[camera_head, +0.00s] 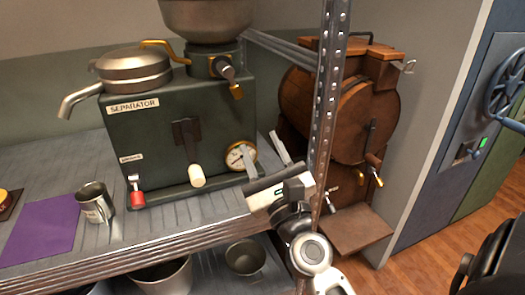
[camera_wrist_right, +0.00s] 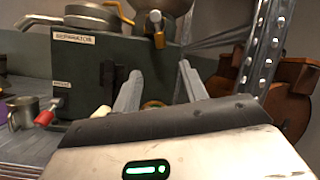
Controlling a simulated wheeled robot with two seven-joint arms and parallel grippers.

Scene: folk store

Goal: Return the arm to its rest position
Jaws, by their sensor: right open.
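My right gripper (camera_head: 263,148) is in front of the right side of the dark green separator (camera_head: 157,185), over the metal shelf's front edge. Its two fingers are apart, with nothing between them, and point toward the machine. The dial (camera_head: 241,156) shows beside the left finger in the head view. I cannot tell the exact gap to the machine. My left gripper is not in view.
An upright perforated metal post (camera_head: 329,95) stands close to the right gripper. A wooden barrel machine (camera_head: 345,110) is behind it. A metal cup (camera_head: 94,202) and purple cloth (camera_head: 40,228) lie left on the shelf (camera_head: 180,236). Pots stand below.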

